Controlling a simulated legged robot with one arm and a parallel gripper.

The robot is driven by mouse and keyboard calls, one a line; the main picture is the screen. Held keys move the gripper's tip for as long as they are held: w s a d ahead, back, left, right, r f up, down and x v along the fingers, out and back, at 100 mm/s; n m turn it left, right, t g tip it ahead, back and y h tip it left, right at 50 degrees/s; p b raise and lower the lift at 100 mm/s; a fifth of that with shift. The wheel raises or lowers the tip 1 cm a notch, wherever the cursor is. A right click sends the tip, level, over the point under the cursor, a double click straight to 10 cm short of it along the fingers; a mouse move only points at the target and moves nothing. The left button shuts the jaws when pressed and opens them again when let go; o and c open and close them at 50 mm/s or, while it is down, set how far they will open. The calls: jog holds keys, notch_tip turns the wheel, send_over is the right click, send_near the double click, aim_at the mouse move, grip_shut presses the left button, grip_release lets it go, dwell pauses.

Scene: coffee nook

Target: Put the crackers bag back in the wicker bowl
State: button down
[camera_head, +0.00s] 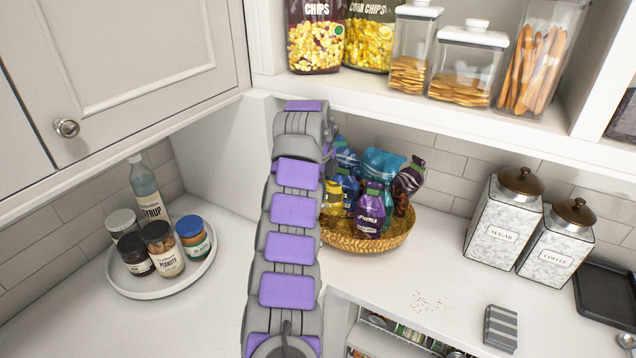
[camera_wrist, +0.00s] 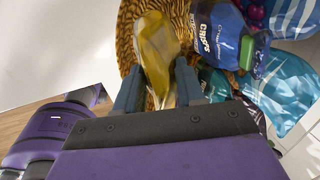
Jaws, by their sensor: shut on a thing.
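The wicker bowl (camera_head: 368,243) stands on the counter by the back wall, filled with several snack bags. In the wrist view its woven wall (camera_wrist: 125,40) shows beneath the bags. My gripper (camera_wrist: 158,80) is shut on a yellow bag, apparently the crackers bag (camera_wrist: 155,42); its label cannot be read. The bag is over the bowl's inside in the wrist view. It also shows at the bowl's left side in the head view (camera_head: 334,203). Whether it touches the bowl's bottom cannot be told. My arm hides most of the gripper and the bowl's left edge in the head view.
Blue, teal and purple bags (camera_head: 370,210) crowd the bowl. A blue crisps bag (camera_wrist: 220,35) is close to my right finger. Canisters (camera_head: 503,225) stand right of the bowl, a round tray of jars (camera_head: 125,284) to the left. A shelf (camera_head: 450,135) overhangs the bowl.

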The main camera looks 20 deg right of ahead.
jog(key=shift+w+d+f+p, duration=0.3)
jog(key=shift+f+p, duration=0.1)
jog(key=shift+f, duration=0.25)
jog(key=shift+w+d+f+p, duration=0.15)
jog(key=shift+d+f+p, duration=0.15)
jog(key=shift+f+p, duration=0.25)
jog(key=shift+w+d+f+p, duration=0.25)
jog(key=shift+d+f+p, duration=0.05)
jog(key=shift+f, duration=0.45)
jog(key=shift+w+d+f+b, duration=0.15)
jog(key=shift+f+b, duration=0.4)
jog(key=shift+f, duration=0.7)
jog(key=shift+w+d+f+b, duration=0.1)
jog(key=shift+f+b, duration=0.45)
jog(key=shift+f, duration=0.7)
jog(key=c, duration=0.6)
grip_release()
jog(key=shift+r, duration=0.1)
jog(key=r, duration=0.2)
jog(key=r+p, duration=0.1)
jog(key=r, duration=0.1)
jog(key=a+r, duration=0.1)
jog(key=r, duration=0.2)
jog(key=shift+s+p, duration=0.35)
jog(key=shift+p, duration=0.05)
